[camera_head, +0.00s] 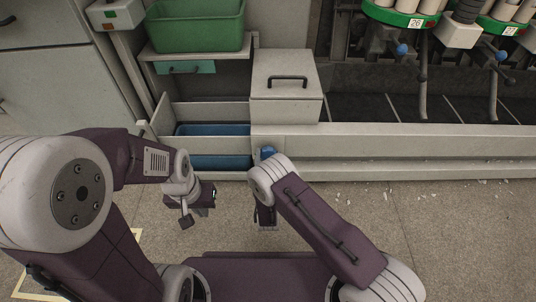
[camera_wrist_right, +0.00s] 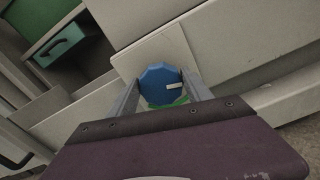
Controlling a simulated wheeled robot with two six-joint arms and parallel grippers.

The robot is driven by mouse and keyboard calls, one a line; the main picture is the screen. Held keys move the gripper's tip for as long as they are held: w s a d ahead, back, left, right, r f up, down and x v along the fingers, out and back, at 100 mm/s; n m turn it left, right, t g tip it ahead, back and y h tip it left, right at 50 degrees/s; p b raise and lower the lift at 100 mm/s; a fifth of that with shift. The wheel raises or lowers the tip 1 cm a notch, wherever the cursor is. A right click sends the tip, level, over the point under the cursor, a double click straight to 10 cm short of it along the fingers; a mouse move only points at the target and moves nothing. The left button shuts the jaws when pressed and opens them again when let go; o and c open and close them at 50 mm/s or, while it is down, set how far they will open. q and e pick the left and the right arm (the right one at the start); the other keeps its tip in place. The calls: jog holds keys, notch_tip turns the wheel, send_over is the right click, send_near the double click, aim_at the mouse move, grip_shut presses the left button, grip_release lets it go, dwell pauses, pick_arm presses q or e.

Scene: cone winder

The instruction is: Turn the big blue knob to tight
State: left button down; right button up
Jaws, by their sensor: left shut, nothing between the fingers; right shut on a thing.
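The big blue knob (camera_wrist_right: 159,84) is faceted and sits on a pale panel in the right wrist view. A white mark on its face lies to the right of its middle, pointing right. A green patch (camera_wrist_right: 181,101) shows just below it. My right gripper (camera_wrist_right: 161,92) is shut on the knob, with one finger on each side. My left gripper (camera_head: 201,206) is shut and empty, left of my right wrist, over the floor.
A pale box with a black handle (camera_head: 288,79) stands on the machine bed behind the knob. Blue bins (camera_head: 212,130) sit in a bay to its left, below a green crate (camera_head: 197,24). Winding units with small blue knobs (camera_head: 402,49) stand at the upper right. Floor at right is clear apart from scraps.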

jog(key=m+p, duration=0.2)
jog(key=m, duration=0.2)
jog(key=shift+d+r+m, duration=0.1)
jog(key=shift+d+m, duration=0.05)
jog(key=shift+m, duration=0.15)
jog(key=m+p, duration=0.3)
jog(key=m, duration=0.1)
jog(key=shift+d+m, duration=0.1)
jog(key=shift+m, duration=0.2)
jog(key=m, duration=0.1)
jog(key=m+p, duration=0.1)
jog(key=m, duration=0.1)
jog(key=m+p, duration=0.1)
jog(key=shift+f, duration=0.25)
jog(key=shift+f+m+p, duration=0.2)
jog(key=shift+m+p, duration=0.45)
jog(key=shift+m, duration=1.05)
jog(key=o, duration=1.4)
jog(key=shift+c, duration=0.2)
